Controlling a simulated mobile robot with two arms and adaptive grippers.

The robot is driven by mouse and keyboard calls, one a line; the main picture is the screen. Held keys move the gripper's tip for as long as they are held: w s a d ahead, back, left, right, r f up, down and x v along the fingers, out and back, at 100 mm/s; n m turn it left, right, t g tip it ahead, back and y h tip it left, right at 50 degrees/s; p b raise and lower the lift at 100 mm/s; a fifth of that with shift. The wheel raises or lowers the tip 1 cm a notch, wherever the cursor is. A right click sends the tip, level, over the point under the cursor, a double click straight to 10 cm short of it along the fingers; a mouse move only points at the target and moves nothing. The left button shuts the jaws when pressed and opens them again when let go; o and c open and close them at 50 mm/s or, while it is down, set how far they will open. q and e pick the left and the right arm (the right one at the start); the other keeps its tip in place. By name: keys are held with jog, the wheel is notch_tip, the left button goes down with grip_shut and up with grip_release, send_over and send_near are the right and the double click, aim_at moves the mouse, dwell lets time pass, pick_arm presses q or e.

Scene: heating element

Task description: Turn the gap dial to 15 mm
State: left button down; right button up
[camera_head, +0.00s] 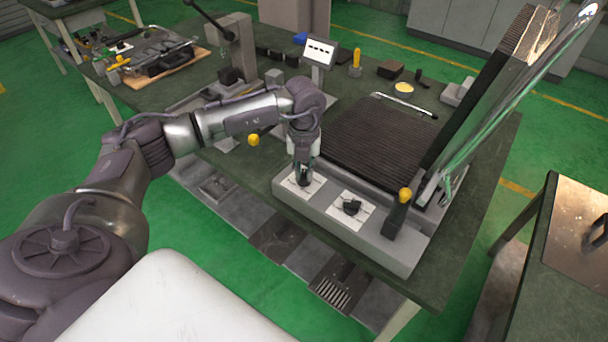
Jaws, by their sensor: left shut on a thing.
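A grey press (345,228) stands on the dark green worktable, with two dials on white square plates along its front ledge. My left gripper (304,178) points down over the left dial plate (290,183) and is shut on that dial's dark knob, which it mostly hides. The second dial (352,207), a black knob on a white plate, stands free to its right. The markings on both plates are too small to read, so I cannot tell which is the gap dial or its setting. My right gripper is out of view.
A black lever with a yellow knob (405,195) rises at the right end of the ledge. The ribbed lower plate (380,140) lies behind, with the upper plate (490,85) tilted open. A small display (319,52) stands behind my arm.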

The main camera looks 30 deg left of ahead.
pick_arm(q)
jog(key=m+b, duration=0.2)
jog(key=m, duration=0.2)
jog(key=shift+w+m, duration=0.1)
jog(key=shift+m, duration=0.2)
jog(key=m+b, duration=0.2)
jog(key=m, duration=0.1)
jog(key=shift+m, duration=0.4)
jog(key=m+b, duration=0.1)
jog(key=m, duration=0.3)
jog(key=shift+b, duration=0.4)
jog(key=shift+r+m+b, duration=0.1)
jog(key=shift+m+b, duration=0.35)
jog(key=shift+m, duration=0.95)
jog(key=c, duration=1.2)
grip_release()
jog(key=shift+o, duration=0.2)
